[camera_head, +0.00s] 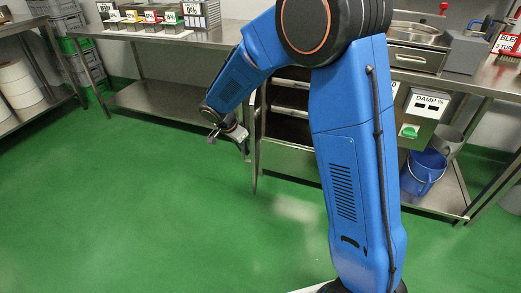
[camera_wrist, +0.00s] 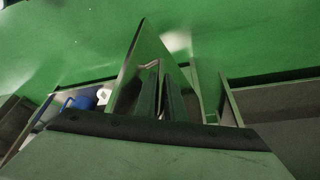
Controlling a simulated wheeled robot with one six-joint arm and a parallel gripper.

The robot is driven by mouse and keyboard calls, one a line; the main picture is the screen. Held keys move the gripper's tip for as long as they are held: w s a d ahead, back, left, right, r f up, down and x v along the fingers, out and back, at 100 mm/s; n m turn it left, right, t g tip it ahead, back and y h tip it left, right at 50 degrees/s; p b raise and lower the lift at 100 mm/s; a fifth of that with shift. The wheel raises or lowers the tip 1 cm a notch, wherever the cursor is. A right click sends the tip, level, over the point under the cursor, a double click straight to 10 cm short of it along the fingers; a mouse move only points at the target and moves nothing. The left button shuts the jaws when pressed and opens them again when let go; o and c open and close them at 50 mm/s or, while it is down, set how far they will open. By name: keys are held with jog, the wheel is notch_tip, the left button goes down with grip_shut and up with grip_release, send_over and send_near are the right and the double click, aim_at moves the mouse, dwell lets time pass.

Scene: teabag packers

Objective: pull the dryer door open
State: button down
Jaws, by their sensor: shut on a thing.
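The dryer (camera_head: 290,158) is a steel cabinet under the bench, partly hidden by my blue arm. Its dark inside with several shelves shows. The dryer door (camera_head: 254,165) stands out from the cabinet, seen almost edge-on at its left side. My gripper (camera_head: 243,148) is at the outer side of the door, about halfway up. In the wrist view the door (camera_wrist: 150,45) is a thin panel reaching away from the fingers. My gripper (camera_wrist: 160,88) is shut there on the door handle (camera_wrist: 150,65), of which only a bent end shows.
Right of my arm stand a box marked DAMP % (camera_head: 428,103) with a green knob and a blue bucket (camera_head: 423,172) on a low shelf. A steel bench (camera_head: 150,95) stands at the back left. The green floor (camera_head: 130,200) in front is clear.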

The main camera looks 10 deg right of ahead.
jog(key=w+a+m+g, duration=0.2)
jog(key=w+a+m, duration=0.3)
jog(key=w+a, duration=0.5)
jog(key=shift+w+a+h, duration=0.25)
jog(key=shift+a+h, duration=0.05)
jog(key=shift+a, duration=1.25)
jog(key=c, duration=1.8)
grip_release()
jog(key=shift+c, duration=0.2)
jog(key=w+v, duration=0.1)
jog(key=v, duration=1.6)
jog(key=shift+s+r, duration=0.2)
jog(key=shift+s, duration=0.2)
jog(key=shift+s+a, duration=0.1)
